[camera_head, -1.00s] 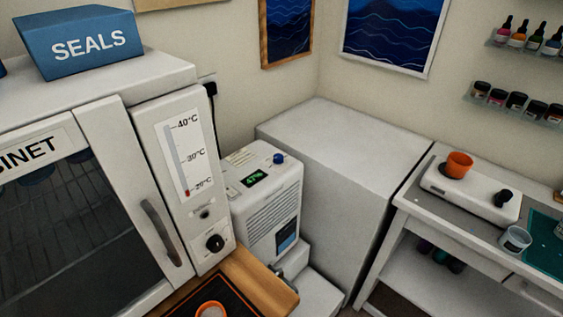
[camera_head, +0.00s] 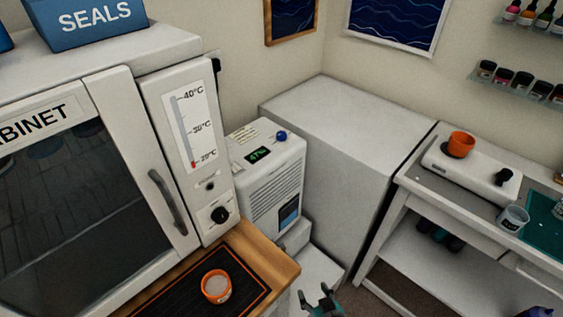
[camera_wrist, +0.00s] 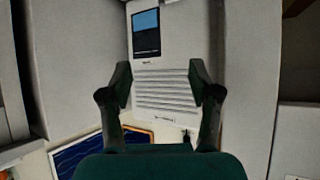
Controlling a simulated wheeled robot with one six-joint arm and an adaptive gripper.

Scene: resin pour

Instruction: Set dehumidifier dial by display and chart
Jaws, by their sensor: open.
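The white dehumidifier (camera_head: 268,180) stands between the cabinet and a large white box-shaped block. Its top carries a green-lit display (camera_head: 257,154) that seems to read 47%, a blue dial (camera_head: 281,136) and a small pale printed label, perhaps the chart (camera_head: 244,134), too small to read. My gripper (camera_head: 321,296) is at the bottom edge of the head view, in front of and below the dehumidifier, apart from it. In the wrist view my gripper (camera_wrist: 160,82) is open and empty, with the vented dehumidifier front (camera_wrist: 168,88) beyond its fingers. The dial is not seen there.
The cabinet (camera_head: 185,60) with thermometer and black knob (camera_head: 220,214) stands at left. An orange cup (camera_head: 216,287) sits on a black mat on the wooden ledge (camera_head: 262,250). The white block (camera_head: 345,125) and a workbench (camera_head: 450,200) bound the right side.

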